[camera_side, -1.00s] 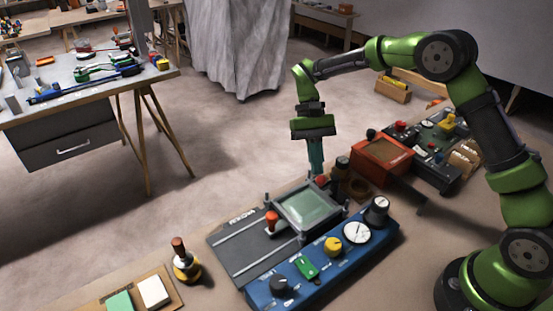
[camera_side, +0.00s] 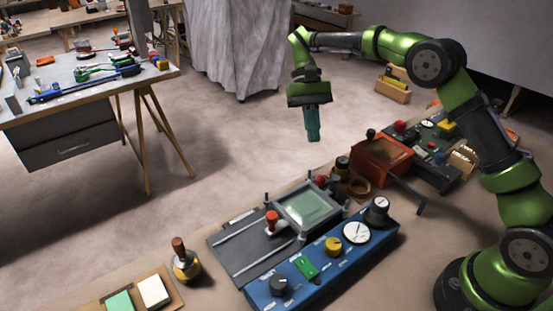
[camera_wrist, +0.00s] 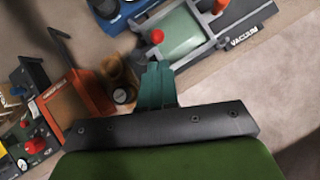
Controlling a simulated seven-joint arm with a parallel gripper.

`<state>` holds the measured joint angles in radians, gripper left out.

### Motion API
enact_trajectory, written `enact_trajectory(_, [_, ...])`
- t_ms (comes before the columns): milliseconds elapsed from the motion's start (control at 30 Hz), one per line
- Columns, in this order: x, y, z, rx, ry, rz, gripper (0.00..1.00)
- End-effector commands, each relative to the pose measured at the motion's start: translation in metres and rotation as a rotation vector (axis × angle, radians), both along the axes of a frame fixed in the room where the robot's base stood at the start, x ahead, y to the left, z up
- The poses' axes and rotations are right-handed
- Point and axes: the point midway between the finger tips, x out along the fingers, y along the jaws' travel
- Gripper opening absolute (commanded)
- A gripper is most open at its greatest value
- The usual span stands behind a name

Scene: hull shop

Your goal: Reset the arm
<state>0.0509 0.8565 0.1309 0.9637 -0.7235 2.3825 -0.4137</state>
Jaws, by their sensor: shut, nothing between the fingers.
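My gripper (camera_side: 313,138) has teal fingers, shut and empty. In the side view it hangs in the air above and behind the bench, clear of everything on it. In the wrist view the teal fingers (camera_wrist: 157,68) are together, pointing toward the grey vacuum device. My green and black arm arches from its base at the lower right up and over to the left.
The bench holds a grey vacuum device (camera_side: 240,262) with a red-knobbed lever (camera_side: 271,218), a blue control panel (camera_side: 318,272), an orange-red box (camera_side: 380,158) and a bottle-like tool (camera_side: 184,262). A tool table (camera_side: 75,103) stands at the left. Bare floor lies between.

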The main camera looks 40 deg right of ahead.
Motion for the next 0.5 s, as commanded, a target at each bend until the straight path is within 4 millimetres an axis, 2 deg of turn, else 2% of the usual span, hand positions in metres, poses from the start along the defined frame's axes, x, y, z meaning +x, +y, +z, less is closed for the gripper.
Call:
enact_trajectory(133, [0.004, -0.004, -0.006, -0.021, -0.03, 0.011, 0.0])
enact_trajectory(200, [0.002, -0.007, -0.02, -0.032, -0.037, 0.031, 0.0])
enact_trajectory(267, [-0.002, -0.01, -0.025, -0.043, -0.062, 0.05, 0.0])
enact_trajectory(367, [-0.013, -0.014, -0.021, -0.058, -0.138, 0.083, 0.0])
enact_trajectory(500, [-0.032, -0.017, -0.003, -0.076, -0.27, 0.104, 0.0])
